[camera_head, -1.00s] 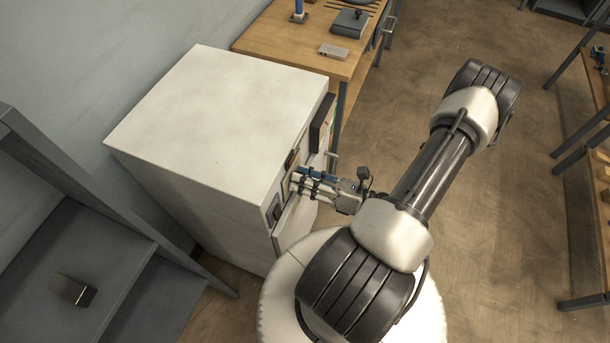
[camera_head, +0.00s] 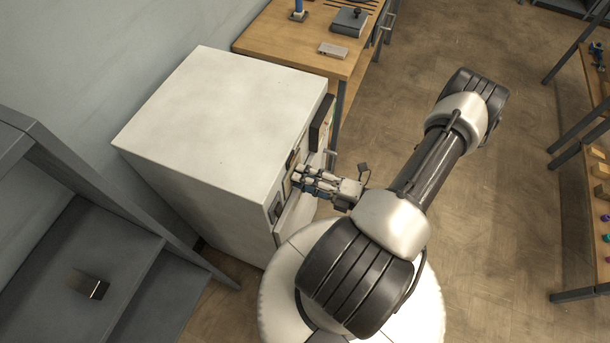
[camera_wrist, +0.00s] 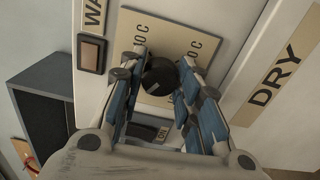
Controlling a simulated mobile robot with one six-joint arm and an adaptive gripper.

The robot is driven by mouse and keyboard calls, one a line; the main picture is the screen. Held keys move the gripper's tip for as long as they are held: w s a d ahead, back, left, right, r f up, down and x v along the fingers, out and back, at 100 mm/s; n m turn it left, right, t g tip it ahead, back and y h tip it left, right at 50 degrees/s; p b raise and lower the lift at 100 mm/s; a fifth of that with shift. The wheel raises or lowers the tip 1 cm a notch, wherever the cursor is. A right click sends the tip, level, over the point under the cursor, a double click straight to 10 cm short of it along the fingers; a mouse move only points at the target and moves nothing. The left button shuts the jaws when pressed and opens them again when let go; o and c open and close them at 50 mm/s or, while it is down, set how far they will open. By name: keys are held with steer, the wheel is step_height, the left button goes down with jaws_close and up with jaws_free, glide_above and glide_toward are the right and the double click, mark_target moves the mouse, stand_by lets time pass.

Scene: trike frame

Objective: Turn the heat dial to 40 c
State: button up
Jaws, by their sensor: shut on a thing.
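The heat dial (camera_wrist: 160,77) is a round black knob on a beige plate (camera_wrist: 145,27) of the white cabinet (camera_head: 225,95). Parts of temperature labels ending in "0 C" show on the plate beside it, but their leading digits are hidden or unclear. My gripper (camera_wrist: 160,80) has its blue-padded fingers on both sides of the dial and is shut on it. In the head view my gripper (camera_head: 298,180) reaches the cabinet's front, and the dial is hidden there. I cannot read the dial's setting.
A brown rectangular switch (camera_wrist: 91,53) sits beside the plate, near a partly cut-off label. A panel marked "DRY" (camera_wrist: 275,75) stands at the right of the wrist view. A grey shelf (camera_head: 60,255) is left of the cabinet; a wooden bench (camera_head: 285,35) stands behind it.

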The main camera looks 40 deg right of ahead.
mark_target(290, 154)
steer(key=shift+a+m+p, duration=0.1)
steer(key=shift+m+p, duration=0.75)
steer(key=shift+m, duration=9.55)
steer(key=o, duration=1.1)
steer(key=shift+c, duration=0.2)
step_height(290, 154, up, 10)
steer(key=shift+f, duration=0.1)
